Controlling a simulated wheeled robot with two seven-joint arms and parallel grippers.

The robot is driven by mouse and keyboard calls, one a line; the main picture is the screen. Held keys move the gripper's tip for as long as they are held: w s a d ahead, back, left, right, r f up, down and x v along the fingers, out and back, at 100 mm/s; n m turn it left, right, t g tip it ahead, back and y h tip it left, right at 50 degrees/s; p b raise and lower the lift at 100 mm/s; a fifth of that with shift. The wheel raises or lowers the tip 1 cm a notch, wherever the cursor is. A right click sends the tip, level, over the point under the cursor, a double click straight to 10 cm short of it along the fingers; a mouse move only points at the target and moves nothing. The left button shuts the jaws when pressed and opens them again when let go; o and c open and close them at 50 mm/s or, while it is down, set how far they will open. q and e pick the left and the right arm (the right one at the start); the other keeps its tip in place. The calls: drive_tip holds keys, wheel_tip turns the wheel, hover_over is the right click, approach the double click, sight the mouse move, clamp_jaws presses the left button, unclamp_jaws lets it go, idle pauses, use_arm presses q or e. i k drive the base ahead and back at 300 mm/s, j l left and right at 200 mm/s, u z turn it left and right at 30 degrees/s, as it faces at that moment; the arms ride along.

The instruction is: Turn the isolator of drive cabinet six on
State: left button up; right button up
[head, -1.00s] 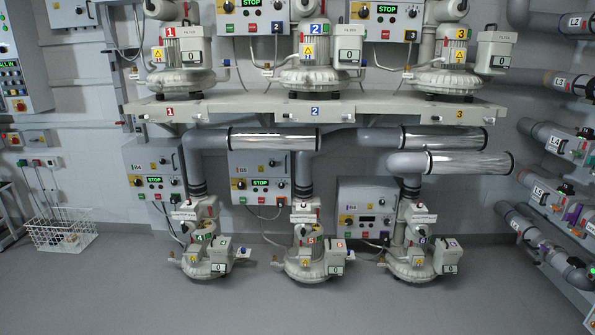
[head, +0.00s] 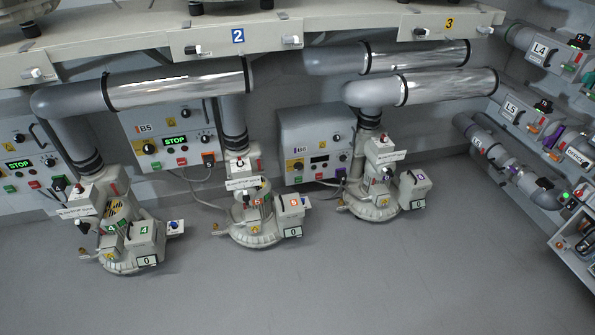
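Drive cabinet six, marked B6 (head: 300,128), is the grey box on the wall at mid-height, just right of the picture's middle. Its display (head: 319,159) is dark. Neither of my grippers is in view.
Cabinet B5 (head: 165,120) and a cabinet at the left edge (head: 18,145) show green STOP displays. Blowers four (head: 130,235), five (head: 262,220) and six (head: 375,200) stand on the floor before the cabinets. A shelf (head: 340,25) runs above. The front floor is clear.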

sight(299, 165)
drive_tip(key=i+l, duration=0.75)
drive_tip(key=l, duration=0.1)
